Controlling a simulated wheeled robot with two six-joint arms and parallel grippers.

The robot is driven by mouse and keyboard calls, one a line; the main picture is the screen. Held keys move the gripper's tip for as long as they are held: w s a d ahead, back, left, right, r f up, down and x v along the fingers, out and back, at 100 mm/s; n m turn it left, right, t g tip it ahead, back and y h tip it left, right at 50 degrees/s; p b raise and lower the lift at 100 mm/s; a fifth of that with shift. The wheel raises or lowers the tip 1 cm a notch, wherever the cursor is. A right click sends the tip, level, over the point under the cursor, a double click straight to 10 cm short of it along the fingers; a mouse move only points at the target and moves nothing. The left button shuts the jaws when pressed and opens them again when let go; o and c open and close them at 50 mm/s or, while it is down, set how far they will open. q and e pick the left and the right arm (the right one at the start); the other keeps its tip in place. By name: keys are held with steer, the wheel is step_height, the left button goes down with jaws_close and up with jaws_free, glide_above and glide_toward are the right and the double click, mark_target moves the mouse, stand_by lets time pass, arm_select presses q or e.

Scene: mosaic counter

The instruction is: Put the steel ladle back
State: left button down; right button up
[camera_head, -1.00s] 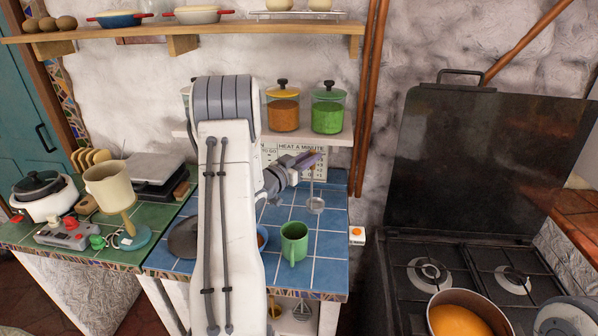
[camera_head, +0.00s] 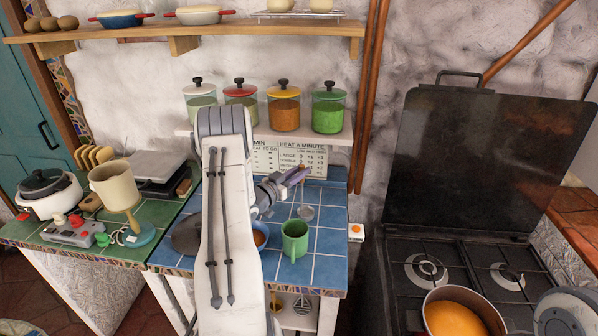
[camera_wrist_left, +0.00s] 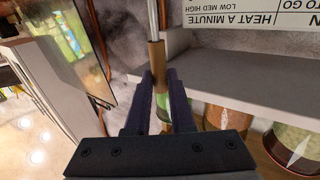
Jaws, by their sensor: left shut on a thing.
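The steel ladle (camera_head: 305,211) hangs from my left gripper (camera_head: 299,175), bowl down, above the blue tiled counter and behind the green mug (camera_head: 295,240). My left gripper is shut on its handle. In the left wrist view the brown grip of the ladle (camera_wrist_left: 157,60) runs between the two dark fingers (camera_wrist_left: 161,98), with the steel shaft beyond it; the bowl is out of that view. I cannot see a hook or holder for the ladle. My right gripper is not in view.
A low shelf (camera_head: 335,139) with several lidded jars is behind the gripper, with a "Heat a minute" card (camera_head: 290,158) below it. The blue counter (camera_head: 328,240) is clear right of the mug. An orange-filled pot (camera_head: 490,312) stands on the stove (camera_head: 465,265).

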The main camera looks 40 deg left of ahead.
arm_select(q)
steer(key=c, duration=0.8)
jaws_free()
steer(key=shift+f, duration=0.1)
steer(key=shift+o, duration=0.2)
